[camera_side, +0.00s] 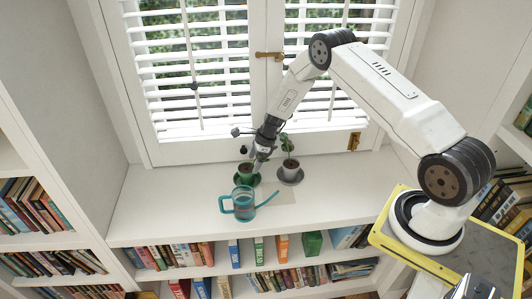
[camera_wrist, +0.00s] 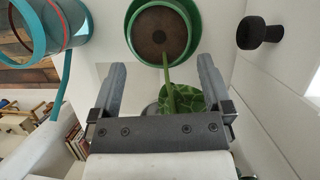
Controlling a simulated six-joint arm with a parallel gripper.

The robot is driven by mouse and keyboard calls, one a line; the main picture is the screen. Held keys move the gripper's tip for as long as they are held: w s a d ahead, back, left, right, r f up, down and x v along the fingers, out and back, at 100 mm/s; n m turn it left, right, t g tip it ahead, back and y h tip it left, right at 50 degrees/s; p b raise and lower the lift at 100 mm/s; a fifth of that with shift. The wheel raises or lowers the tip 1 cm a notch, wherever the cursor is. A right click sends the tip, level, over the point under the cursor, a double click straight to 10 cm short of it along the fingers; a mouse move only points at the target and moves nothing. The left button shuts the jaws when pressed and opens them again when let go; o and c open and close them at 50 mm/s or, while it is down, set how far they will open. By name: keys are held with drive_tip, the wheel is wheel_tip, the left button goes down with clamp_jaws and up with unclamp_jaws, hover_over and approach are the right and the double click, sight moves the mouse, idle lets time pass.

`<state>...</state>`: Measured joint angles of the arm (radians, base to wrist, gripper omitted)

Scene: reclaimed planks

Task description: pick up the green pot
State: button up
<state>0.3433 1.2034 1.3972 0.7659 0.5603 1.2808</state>
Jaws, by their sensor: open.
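The green pot (camera_side: 246,169) stands upright on a dark green saucer on the white window shelf. In the wrist view the green pot (camera_wrist: 133,42) is at the top centre, with brown soil inside. A green stem runs from the soil towards a patterned leaf (camera_wrist: 183,104) near the gripper's crossbar. My gripper (camera_side: 259,164) is just above and right of the pot in the side view. In the wrist view my gripper (camera_wrist: 160,67) has its two grey fingers wide apart, with nothing clamped between them. The fingertips appear short of the pot; contact cannot be judged.
A grey pot with a plant (camera_side: 290,173) stands close on the right. A teal watering can (camera_side: 243,206) stands in front, its spout pointing right. A dark knob (camera_wrist: 260,33) is at right in the wrist view. The shelf (camera_side: 165,205) is clear at left.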

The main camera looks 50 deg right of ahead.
sight(251, 166)
drive_tip(key=shift+x, duration=1.85)
clamp_jaws()
drive_tip(key=shift+r, duration=0.2)
drive_tip(key=shift+w+r, duration=0.1)
drive_tip(key=shift+r, duration=0.7)
drive_tip(key=s+a+r, duration=0.2)
drive_tip(key=s+r, duration=0.9)
drive_tip(key=s, duration=0.3)
drive_tip(key=shift+a, duration=0.15)
